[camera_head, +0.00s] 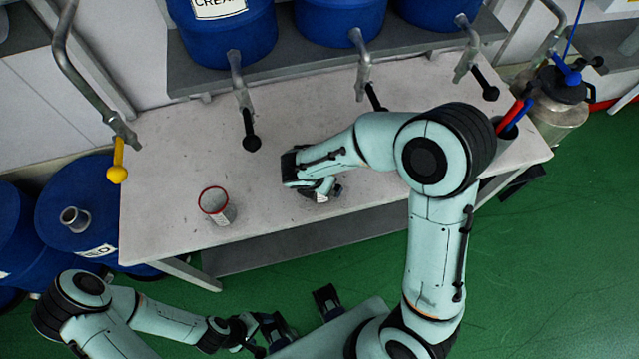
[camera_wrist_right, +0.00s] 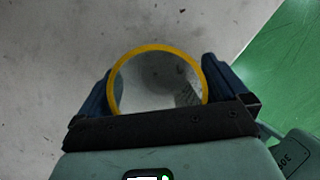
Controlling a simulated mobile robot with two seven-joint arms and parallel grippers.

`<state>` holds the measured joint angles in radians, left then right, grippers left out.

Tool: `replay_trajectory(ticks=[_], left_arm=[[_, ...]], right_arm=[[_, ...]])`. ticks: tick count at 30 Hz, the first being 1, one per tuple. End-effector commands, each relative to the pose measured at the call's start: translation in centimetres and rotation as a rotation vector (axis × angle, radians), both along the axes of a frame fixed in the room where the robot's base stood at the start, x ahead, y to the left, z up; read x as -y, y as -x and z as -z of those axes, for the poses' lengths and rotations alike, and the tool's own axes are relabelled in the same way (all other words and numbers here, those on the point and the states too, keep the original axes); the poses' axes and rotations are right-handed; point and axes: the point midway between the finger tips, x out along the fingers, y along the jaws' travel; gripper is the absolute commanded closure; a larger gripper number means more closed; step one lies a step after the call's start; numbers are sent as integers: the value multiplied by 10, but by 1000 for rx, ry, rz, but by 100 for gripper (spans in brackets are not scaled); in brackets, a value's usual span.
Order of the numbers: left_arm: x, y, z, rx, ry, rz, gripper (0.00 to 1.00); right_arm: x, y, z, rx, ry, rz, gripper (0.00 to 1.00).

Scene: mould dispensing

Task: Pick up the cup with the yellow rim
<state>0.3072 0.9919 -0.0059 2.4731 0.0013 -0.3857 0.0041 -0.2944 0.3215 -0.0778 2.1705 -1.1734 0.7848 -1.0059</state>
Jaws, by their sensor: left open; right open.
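The cup with the yellow rim (camera_wrist_right: 155,82) shows in the right wrist view, seen from above into its grey inside. My right gripper (camera_wrist_right: 158,70) is open, with one dark finger on each side of this cup; I cannot tell whether they touch it. In the head view my right gripper (camera_head: 318,190) is low over the table and mostly hides the cup. My left gripper (camera_head: 302,315) is open and empty, in front of the table at the bottom of the head view.
A cup with a red rim (camera_head: 215,206) stands on the table (camera_head: 170,165) to the left. Taps with black or yellow handles hang over the table's back, below blue barrels (camera_head: 225,35). A metal canister (camera_head: 560,105) stands at the right end.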

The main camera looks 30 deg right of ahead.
Motion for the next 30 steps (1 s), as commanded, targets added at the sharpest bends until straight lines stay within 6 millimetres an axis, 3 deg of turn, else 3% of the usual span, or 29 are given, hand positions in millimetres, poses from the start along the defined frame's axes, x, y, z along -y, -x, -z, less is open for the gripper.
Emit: replay_trajectory(ticks=[4, 5, 9, 22, 26, 30], left_arm=[[0, 0, 0, 0, 0, 0, 22], [0, 0, 0, 0, 0, 0, 22], [0, 0, 0, 0, 0, 0, 22], [0, -1, -3, 1, 0, 0, 22], [0, -3, -8, 3, 0, 0, 22], [0, -7, -17, 8, 0, 1, 22]], right_arm=[[0, 0, -1, 0, 0, 1, 0], [0, 0, -1, 0, 0, 0, 6], [0, 0, -1, 0, 0, 0, 52], [0, -1, -8, 2, 1, 0, 53], [0, -1, -24, 5, -1, 0, 53], [0, -2, -55, 8, -1, 2, 53]])
